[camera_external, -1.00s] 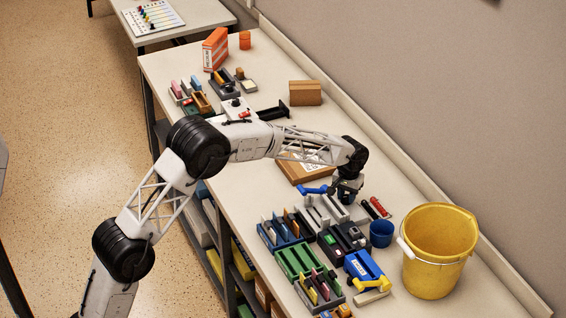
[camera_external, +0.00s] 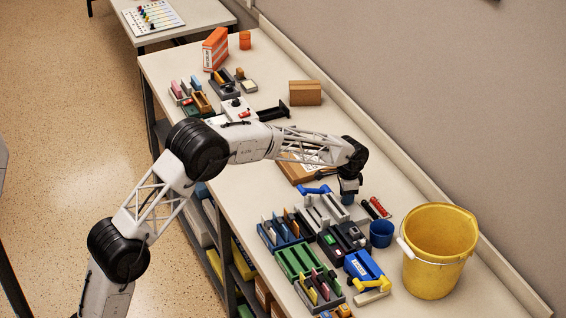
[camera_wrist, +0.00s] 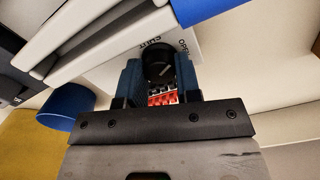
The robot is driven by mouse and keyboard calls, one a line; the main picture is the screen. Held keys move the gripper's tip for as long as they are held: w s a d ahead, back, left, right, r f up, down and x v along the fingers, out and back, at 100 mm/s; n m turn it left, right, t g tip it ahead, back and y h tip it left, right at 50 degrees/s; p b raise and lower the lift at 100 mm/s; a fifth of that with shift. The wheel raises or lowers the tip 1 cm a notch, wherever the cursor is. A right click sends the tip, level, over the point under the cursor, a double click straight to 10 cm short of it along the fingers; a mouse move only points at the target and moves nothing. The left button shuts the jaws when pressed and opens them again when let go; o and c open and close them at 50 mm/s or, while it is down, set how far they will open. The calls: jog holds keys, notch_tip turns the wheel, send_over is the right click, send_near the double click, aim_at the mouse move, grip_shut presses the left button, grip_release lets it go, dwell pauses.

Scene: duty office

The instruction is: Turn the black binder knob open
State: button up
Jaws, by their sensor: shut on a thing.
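The black knob (camera_wrist: 157,60) shows in the wrist view, round, with a pale pointer line on it. It sits on a white-grey block face (camera_wrist: 185,40) with small dark lettering beside the knob, upside down in this view. My gripper (camera_wrist: 158,76) has its two blue fingers on either side of the knob, shut on it. In the external view my gripper (camera_external: 348,197) is low over the right end of the grey-white binder unit (camera_external: 316,212). The knob is hidden there by my wrist and fingers.
A blue cup (camera_external: 381,234) and a yellow bucket (camera_external: 437,250) stand close to the right. Dark, blue and green organisers (camera_external: 296,262) crowd the bench in front. A cardboard box (camera_external: 291,168) lies just behind. Small red cylinders (camera_external: 376,208) lie beside my gripper.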

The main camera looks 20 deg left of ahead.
jog(key=m, duration=0.4)
jog(key=shift+m, duration=0.4)
jog(key=o, duration=0.6)
jog(key=shift+r, duration=0.15)
jog(key=shift+r, duration=3.8)
jog(key=shift+a, duration=0.1)
